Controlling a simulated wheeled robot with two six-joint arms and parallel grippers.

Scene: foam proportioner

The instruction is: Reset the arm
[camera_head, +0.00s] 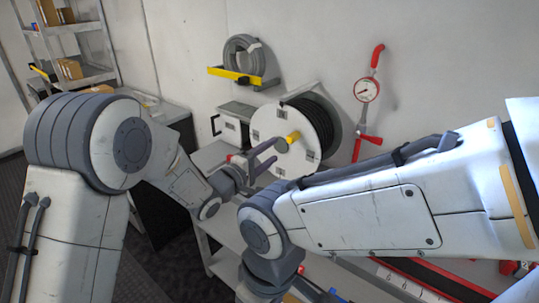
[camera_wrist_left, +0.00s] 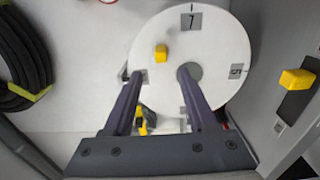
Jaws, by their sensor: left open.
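My left gripper (camera_head: 272,153) is in front of the hose reel's white disc (camera_head: 270,120) in the head view, its two dark fingers apart and nothing between them. In the left wrist view the open fingers (camera_wrist_left: 160,74) point at the white disc (camera_wrist_left: 225,55), which bears number marks and a yellow knob (camera_wrist_left: 161,53). The knob lies just beyond the fingertips in that picture, and I see no grip on it. The yellow knob also shows in the head view (camera_head: 293,137). My right arm crosses the front right; its gripper is not visible.
A coiled grey hose (camera_head: 243,56) hangs on a yellow bracket (camera_head: 236,76). Shelves (camera_head: 75,35) stand at the far left. Another yellow knob (camera_wrist_left: 297,79) is at the left wrist view's right.

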